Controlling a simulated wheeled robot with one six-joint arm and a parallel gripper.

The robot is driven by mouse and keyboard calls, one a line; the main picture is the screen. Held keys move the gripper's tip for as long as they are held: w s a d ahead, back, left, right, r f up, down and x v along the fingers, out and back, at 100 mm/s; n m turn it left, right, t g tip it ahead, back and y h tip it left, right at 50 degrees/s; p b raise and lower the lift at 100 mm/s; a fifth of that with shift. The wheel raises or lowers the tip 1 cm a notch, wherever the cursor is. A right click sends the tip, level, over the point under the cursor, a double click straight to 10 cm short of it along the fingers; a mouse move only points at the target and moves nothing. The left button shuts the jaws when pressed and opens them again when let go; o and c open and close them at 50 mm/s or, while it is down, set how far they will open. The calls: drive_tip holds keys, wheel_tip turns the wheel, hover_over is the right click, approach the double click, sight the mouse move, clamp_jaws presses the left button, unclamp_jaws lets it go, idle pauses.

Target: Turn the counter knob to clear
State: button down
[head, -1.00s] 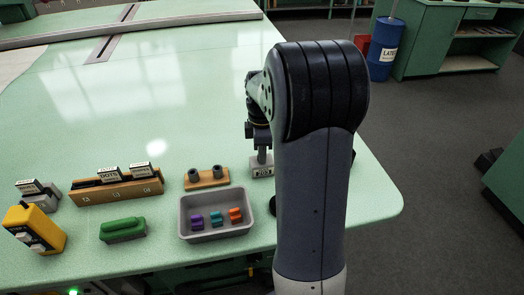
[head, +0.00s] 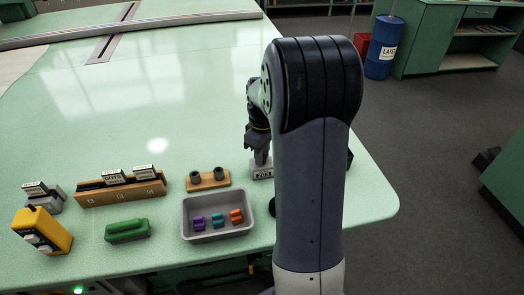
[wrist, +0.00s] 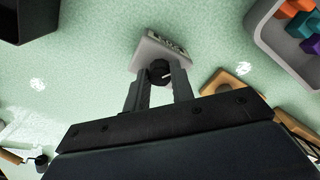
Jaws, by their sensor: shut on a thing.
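The counter (head: 263,171) is a small pale grey block with a marked front face, near the table's right end. In the wrist view the counter (wrist: 168,45) shows at top centre, its digits too small to read. Its black knob (wrist: 160,70) sits between the two fingertips of my gripper (wrist: 159,78). My gripper is shut on the knob, and a short white mark shows on the knob. In the head view my gripper (head: 261,160) is right over the counter, and the knob is hidden there.
A grey tray (head: 187,224) with purple, teal and orange pieces stands in front. A wooden block with two dark cups (head: 208,180) is left of the counter. Further left are a labelled wooden rack (head: 120,193), a green-topped block (head: 127,231) and a yellow device (head: 42,230).

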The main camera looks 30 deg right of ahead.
drive_tip(key=m+p, duration=0.1)
drive_tip(key=m, duration=0.3)
drive_tip(key=shift+m, duration=0.3)
drive_tip(key=m, duration=0.3)
drive_tip(key=shift+m+p, duration=0.4)
drive_tip(key=m, duration=0.4)
drive_tip(key=shift+p, duration=0.3)
drive_tip(key=m, duration=0.4)
drive_tip(key=shift+m, duration=0.4)
drive_tip(key=c, duration=1.2)
unclamp_jaws()
drive_tip(key=shift+r, duration=0.1)
